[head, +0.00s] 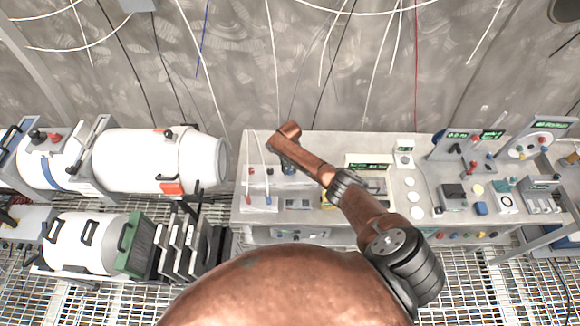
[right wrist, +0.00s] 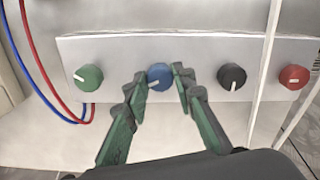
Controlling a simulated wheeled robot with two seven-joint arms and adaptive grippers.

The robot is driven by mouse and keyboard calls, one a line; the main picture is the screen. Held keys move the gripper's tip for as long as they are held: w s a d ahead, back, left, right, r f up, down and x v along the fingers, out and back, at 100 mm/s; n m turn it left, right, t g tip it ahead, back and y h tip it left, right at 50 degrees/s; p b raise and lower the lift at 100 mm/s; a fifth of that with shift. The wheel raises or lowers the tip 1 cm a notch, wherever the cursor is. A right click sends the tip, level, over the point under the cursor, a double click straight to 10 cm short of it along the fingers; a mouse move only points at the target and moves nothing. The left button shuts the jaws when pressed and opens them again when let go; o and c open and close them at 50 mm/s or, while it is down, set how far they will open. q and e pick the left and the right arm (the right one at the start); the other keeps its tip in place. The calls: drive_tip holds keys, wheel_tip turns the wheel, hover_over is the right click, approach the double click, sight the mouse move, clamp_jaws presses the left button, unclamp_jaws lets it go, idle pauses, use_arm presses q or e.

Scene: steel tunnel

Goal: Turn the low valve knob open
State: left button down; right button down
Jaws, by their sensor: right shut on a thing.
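A row of four-sided-panel knobs shows in the right wrist view on a pale panel (right wrist: 205,52): green (right wrist: 88,77), blue (right wrist: 159,72), black (right wrist: 232,76) and red (right wrist: 294,76). No label shows which is the low valve knob. My right gripper (right wrist: 160,80) has its two green fingers on either side of the blue knob and is shut on it. The blue knob's pointer is hard to read. In the head view my right arm reaches over the bench, and its fingers and the knobs cannot be made out there. My left gripper is not in view.
The long grey bench (head: 330,147) carries instruments and buttons, mostly to the right.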

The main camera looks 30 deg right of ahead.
sight(290, 171)
drive_tip(key=m+p, duration=0.1)
drive_tip(key=m, duration=0.1)
drive_tip(key=shift+r+m, duration=0.1)
drive_tip(key=shift+m, duration=0.2)
drive_tip(key=shift+m+p, duration=0.55)
drive_tip(key=shift+m, duration=0.65)
drive_tip(key=c, duration=1.6)
unclamp_jaws()
wheel_tip(290, 171, up, 12)
